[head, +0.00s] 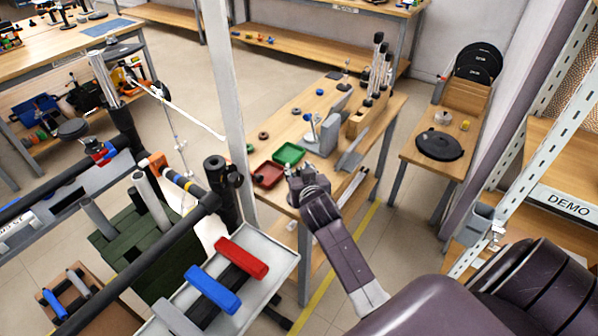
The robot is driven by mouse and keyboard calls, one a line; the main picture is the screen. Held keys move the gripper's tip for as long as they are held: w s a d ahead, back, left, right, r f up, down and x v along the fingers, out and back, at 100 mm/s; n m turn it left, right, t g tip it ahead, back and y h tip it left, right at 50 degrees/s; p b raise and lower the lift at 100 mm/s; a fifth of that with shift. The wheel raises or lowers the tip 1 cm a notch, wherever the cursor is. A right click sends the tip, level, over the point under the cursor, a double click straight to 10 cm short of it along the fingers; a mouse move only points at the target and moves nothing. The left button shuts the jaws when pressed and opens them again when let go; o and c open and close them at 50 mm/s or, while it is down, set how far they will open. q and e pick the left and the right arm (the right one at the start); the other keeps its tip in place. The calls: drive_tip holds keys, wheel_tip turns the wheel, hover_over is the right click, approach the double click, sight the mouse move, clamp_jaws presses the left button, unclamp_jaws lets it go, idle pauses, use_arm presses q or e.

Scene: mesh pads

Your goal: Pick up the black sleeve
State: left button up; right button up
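A dark, sleeve-like piece (239,279) lies in a pale grey tray (284,258) at the lower middle of the head view, between a red piece (242,258) and a blue piece (213,290). It is partly hidden, and I cannot tell for sure that it is the black sleeve. My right gripper (307,182) is to the upper right of the tray, in front of the wooden workbench edge and apart from the dark piece. Its fingers are small and seen from behind, so their opening is unclear. My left gripper is not in view.
Black tubes with coloured rings (180,183) and an upright black cylinder (216,178) stand left of my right gripper. A pale post (233,90) rises behind. The workbench holds a red tray (268,175) and a green tray (289,153). A perforated rack (545,120) stands right.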

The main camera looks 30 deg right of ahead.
drive_tip(key=shift+c, duration=0.3)
drive_tip(key=c, duration=0.7)
drive_tip(key=shift+r, duration=0.1)
drive_tip(key=shift+c, duration=0.2)
